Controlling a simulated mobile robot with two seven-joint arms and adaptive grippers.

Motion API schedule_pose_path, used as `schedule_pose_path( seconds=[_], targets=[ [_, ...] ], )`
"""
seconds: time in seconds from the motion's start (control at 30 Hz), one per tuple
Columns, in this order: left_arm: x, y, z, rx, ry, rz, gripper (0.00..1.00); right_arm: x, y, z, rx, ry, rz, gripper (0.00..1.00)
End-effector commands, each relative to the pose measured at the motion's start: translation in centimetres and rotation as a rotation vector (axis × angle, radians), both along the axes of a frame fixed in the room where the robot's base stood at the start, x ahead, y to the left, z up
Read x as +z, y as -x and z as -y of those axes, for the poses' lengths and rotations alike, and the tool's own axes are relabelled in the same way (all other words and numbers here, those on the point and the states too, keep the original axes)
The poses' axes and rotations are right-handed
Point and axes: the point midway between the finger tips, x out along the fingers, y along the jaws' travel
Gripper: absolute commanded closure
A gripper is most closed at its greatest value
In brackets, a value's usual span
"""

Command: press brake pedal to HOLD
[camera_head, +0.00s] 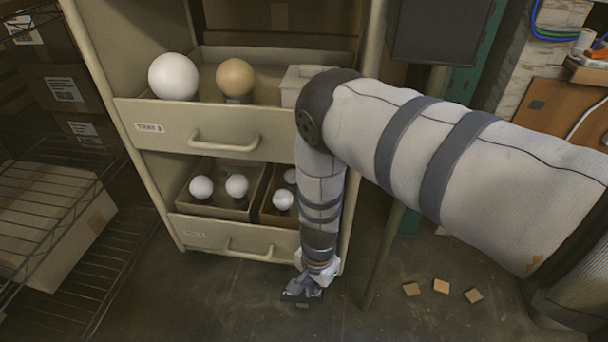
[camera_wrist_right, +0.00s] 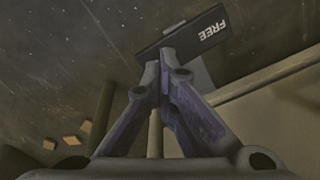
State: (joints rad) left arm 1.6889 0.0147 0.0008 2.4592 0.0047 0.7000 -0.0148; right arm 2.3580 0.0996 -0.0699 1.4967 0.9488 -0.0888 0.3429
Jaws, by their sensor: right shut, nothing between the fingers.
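The brake pedal (camera_wrist_right: 200,36) is a dark flat plate with the word FREE, seen upside down in the right wrist view. In the head view the pedal (camera_head: 300,298) is low at the foot of the cart, mostly behind my right gripper (camera_head: 303,286). My right gripper points down and is shut and empty. In the right wrist view my right gripper (camera_wrist_right: 160,62) has its fingertips together, overlapping the pedal's lower edge in the picture. I cannot tell whether they touch it. My left gripper is not in view.
The cart's upper drawer (camera_head: 215,125) holds a white globe, a tan globe and a pale box. The lower drawer (camera_head: 240,237) holds several white bulbs. A wire shelf (camera_head: 75,215) stands left. Small wooden blocks (camera_head: 441,286) lie on the open floor at right.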

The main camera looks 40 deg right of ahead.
Motion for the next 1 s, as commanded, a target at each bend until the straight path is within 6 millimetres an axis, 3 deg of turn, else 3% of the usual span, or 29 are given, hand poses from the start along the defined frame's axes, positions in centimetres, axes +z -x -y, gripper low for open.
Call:
schedule_pose_path(
  seconds=[1.0],
  targets=[
    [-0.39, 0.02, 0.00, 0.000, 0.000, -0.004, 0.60, -0.78, 0.02, -0.01, 0.000, 0.000, -0.001, 1.00]
  ],
)
